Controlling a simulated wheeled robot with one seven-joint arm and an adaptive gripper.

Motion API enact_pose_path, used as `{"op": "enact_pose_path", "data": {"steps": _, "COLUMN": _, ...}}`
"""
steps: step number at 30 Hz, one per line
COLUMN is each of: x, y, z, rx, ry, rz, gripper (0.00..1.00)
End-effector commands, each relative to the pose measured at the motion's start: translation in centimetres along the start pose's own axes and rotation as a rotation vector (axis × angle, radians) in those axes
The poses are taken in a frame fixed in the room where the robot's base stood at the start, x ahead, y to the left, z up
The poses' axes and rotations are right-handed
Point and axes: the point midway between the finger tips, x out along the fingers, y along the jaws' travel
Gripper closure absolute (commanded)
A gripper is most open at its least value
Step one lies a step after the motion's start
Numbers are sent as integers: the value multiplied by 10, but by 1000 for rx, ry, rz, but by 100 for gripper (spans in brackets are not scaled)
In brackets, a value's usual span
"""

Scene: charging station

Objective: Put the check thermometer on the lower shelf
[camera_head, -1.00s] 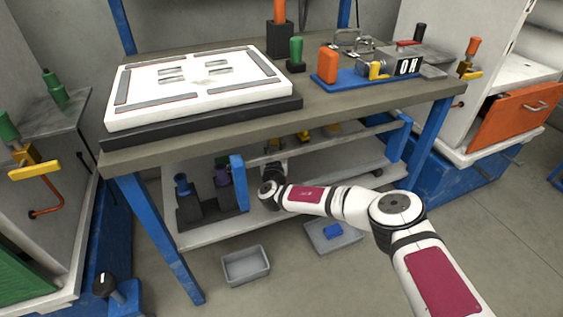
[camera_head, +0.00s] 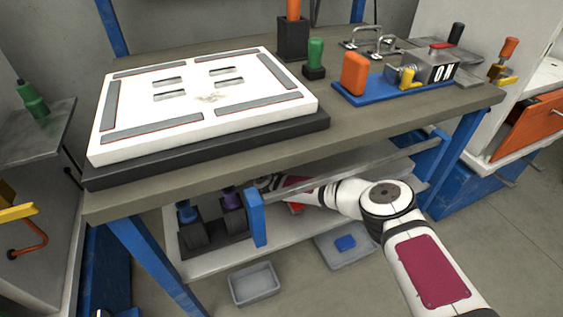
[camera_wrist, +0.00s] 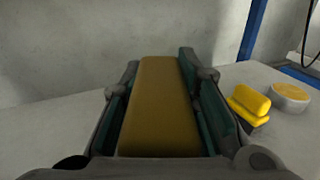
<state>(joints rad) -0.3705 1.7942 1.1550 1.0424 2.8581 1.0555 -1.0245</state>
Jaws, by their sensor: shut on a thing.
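My gripper (camera_wrist: 160,72) is shut on a long ochre-yellow block, apparently the check thermometer (camera_wrist: 160,110), which lies between its two fingers in the wrist view. The lower shelf (camera_head: 212,264) is a pale board under the workbench. Its surface also shows to the right of the gripper in the wrist view (camera_wrist: 290,128). In the head view my arm reaches under the bench top, and the gripper and the held thing are hidden there. I cannot tell whether the held thing touches the shelf.
A yellow block (camera_wrist: 249,104) and a round yellow-topped piece (camera_wrist: 289,96) stand right of the gripper. A dark holder (camera_head: 210,238) and a blue post (camera_head: 257,218) are at the shelf's left. The bench top (camera_head: 350,125) overhangs. Grey bins (camera_head: 254,284) lie on the floor.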

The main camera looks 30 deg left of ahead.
Motion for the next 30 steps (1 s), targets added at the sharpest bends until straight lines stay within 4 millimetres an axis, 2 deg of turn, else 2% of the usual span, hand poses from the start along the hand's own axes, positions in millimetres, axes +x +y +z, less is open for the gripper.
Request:
{"op": "enact_pose_path", "data": {"steps": 6, "x": 0, "y": 1, "z": -37, "rx": -2, "ry": 0, "rz": 1, "gripper": 100}}
{"op": "enact_pose_path", "data": {"steps": 13, "x": 0, "y": 0, "z": -57, "rx": -1, "ry": 0, "rz": 1, "gripper": 100}}
{"op": "enact_pose_path", "data": {"steps": 19, "x": -1, "y": 1, "z": -88, "rx": -3, "ry": 0, "rz": 1, "gripper": 100}}
{"op": "enact_pose_path", "data": {"steps": 22, "x": 0, "y": 0, "z": -94, "rx": 0, "ry": 0, "rz": 1, "gripper": 100}}
{"op": "enact_pose_path", "data": {"steps": 30, "x": 0, "y": 0, "z": -94, "rx": 0, "ry": 0, "rz": 1, "gripper": 100}}
